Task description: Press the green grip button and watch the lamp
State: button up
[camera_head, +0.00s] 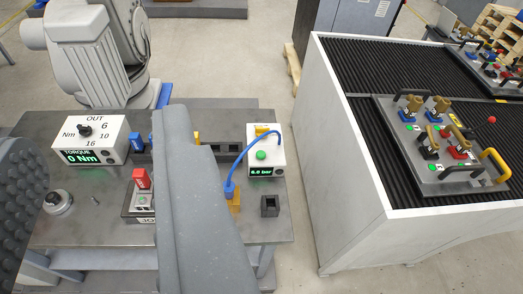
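My gripper (105,135) is open and empty over the bench. Its studded finger is at the left edge, and its other finger crosses the middle and hides part of the bench. A round green button (261,155) sits on a white box (277,141) reading about "6.0 bar", with a blue hose arching from it. A smaller green spot (142,200) shows on a dark box with a red block (141,178), between the fingers; I cannot tell whether it is a button or a lamp. The fixture tray (388,125) on the right-hand cabinet also carries green spots (411,128). I cannot tell which is the grip button or lamp.
A white torque box (97,133) reads "0 Nm" at the bench's left. A round metal part (57,201) lies in front of it. A dark square socket (269,206) stands near the bench's right edge (286,222). A floor gap separates bench and white cabinet (337,150).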

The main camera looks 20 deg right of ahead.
aim_at(260, 155)
jog(key=z, duration=0.5)
jog(key=i, duration=0.9)
